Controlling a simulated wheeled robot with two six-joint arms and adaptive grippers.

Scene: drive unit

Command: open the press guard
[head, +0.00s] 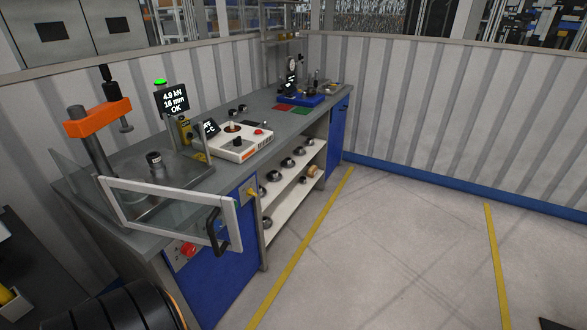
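The press guard (170,190) is a clear panel in a pale grey frame at the left end of the bench. It stands at an angle and reaches out past the bench's front edge, so it appears swung outward. Its black handle (215,232) is on the frame's free right end, in front of the blue cabinet. A clear side panel (72,175) stands at the left. Neither of my grippers is in view.
The grey bench (185,108) runs back to the right, with a white control box (238,141) and a blue fixture (300,98) on it. A red button (188,249) sits on the front below the guard. The floor (385,240) to the right is clear, with yellow lines.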

